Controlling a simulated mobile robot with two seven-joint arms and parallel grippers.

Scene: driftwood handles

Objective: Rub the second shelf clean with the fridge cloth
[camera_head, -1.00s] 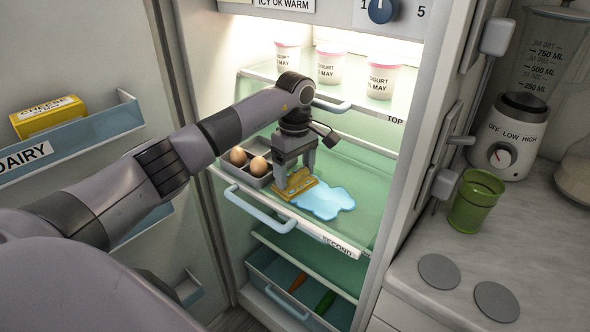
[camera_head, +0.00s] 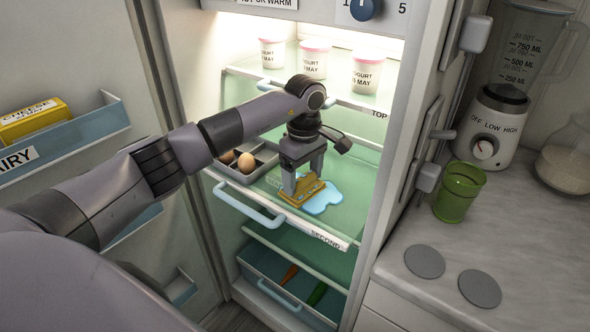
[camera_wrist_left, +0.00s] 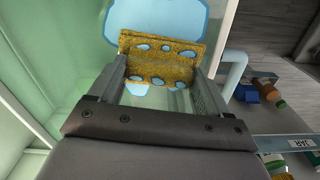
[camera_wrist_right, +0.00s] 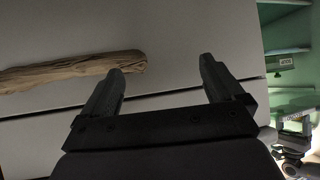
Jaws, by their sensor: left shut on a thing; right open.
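The yellow-brown fridge cloth (camera_head: 303,194) lies on the second shelf (camera_head: 326,238), over part of a pale blue spill (camera_head: 328,193). Spill shows beyond its right and far sides. My left gripper (camera_head: 303,180) points down and is shut on the cloth. In the left wrist view the cloth (camera_wrist_left: 160,62) is pinched between the fingers, with light blue spots on it and the spill (camera_wrist_left: 168,14) beyond. My right gripper (camera_wrist_right: 160,68) is open and empty, away from the shelf, facing a pale panel.
An egg tray (camera_head: 262,152) sits left of the cloth on the same shelf, close to my left gripper. Yogurt tubs (camera_head: 312,62) stand on the top shelf above. A blue handle (camera_head: 246,206) fronts the second shelf. A driftwood handle (camera_wrist_right: 70,70) is near my right gripper.

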